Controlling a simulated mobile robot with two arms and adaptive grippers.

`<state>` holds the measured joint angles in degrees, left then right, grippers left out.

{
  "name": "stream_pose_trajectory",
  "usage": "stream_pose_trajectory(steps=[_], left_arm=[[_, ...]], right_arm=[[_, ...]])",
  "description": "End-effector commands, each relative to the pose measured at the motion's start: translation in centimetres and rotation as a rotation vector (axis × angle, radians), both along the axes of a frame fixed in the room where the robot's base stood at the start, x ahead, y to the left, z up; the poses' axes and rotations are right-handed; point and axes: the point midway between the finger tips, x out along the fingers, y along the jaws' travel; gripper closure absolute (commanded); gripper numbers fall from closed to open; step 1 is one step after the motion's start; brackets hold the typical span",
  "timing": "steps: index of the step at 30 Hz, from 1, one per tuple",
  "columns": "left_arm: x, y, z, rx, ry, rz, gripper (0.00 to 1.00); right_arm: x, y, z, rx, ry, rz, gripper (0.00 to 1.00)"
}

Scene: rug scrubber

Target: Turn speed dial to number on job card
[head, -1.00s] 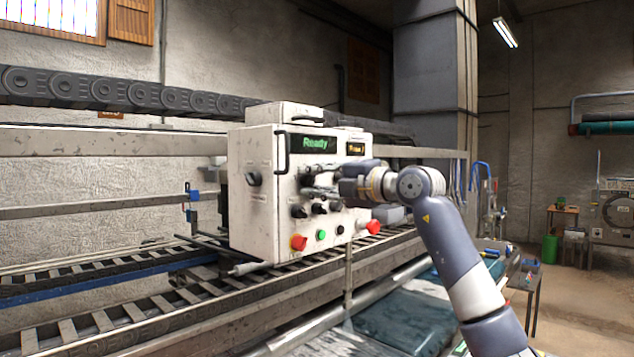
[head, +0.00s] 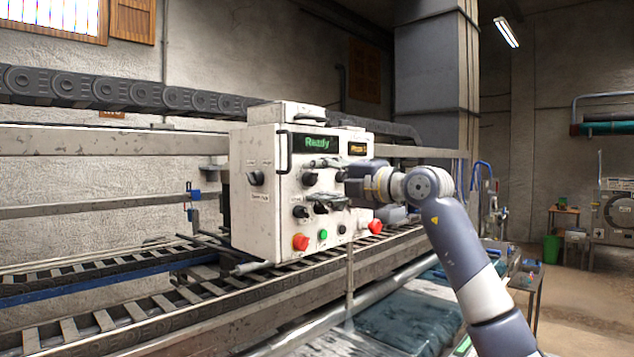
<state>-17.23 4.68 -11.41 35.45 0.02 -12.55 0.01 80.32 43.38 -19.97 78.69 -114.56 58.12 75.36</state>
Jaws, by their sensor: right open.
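The white control box (head: 262,220) stands on the machine's rail, with a green display reading "Ready" (head: 318,142) and a second, amber display (head: 357,148). Its front carries several black knobs, among them an upper-left knob (head: 309,179) and a lower-left knob (head: 300,212). Which one is the speed dial is too small to read. My right gripper (head: 325,183) is open in front of the panel, its fingers pointing left across the knobs. I cannot tell whether it touches one. The job card is not recognisable here. My left gripper is not in view.
A red button (head: 300,242) and a green button (head: 323,234) sit low on the panel, and another red button (head: 375,226) is at its right. A black handle (head: 284,153) stands out at the panel's left. Metal rails run below the box.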

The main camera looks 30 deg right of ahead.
Motion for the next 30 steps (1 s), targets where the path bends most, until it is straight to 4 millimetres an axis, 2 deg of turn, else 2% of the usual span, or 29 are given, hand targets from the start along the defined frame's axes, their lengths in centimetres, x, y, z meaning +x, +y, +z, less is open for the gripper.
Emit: stream_pose_trajectory(steps=[9, 15, 21, 30], left_arm=[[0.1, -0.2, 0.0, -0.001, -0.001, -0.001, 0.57], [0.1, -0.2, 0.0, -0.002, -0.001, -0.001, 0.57], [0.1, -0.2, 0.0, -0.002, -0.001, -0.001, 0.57], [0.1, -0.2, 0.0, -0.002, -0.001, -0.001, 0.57]], right_arm=[[-6.2, -2.2, -0.1, -0.003, 0.000, -0.003, 0.53], [-9.1, -3.2, -0.1, -0.002, 0.002, -0.002, 0.53], [-10.1, -3.4, -0.1, -0.002, 0.002, 0.001, 0.53], [-10.1, -3.4, -0.1, -0.002, 0.002, 0.001, 0.53]])
